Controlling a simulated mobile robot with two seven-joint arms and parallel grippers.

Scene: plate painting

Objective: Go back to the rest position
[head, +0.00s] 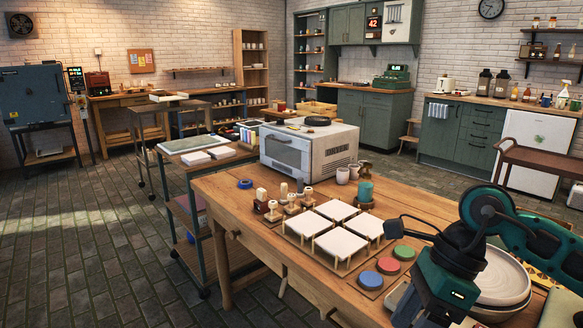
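Several white square tiles (341,243) sit on small wooden supports on the wooden table (285,262). Three round colour pads, red (387,265), green (404,253) and blue (370,280), lie in front of them. Several wooden-handled stamps (291,206) stand to the left of the tiles. White round plates (505,280) are stacked at the right, partly hidden behind my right arm. My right gripper (436,300) is low at the bottom right, over the table's near side. Its fingertips are not clear, so its opening cannot be told. My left gripper is out of view.
A white oven-like box (309,149) stands at the table's back, with cups (343,175) and a teal jar (365,191) beside it. A blue tape roll (245,184) lies at the left edge. A trolley (193,171) stands left of the table. The brick floor (90,240) at left is clear.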

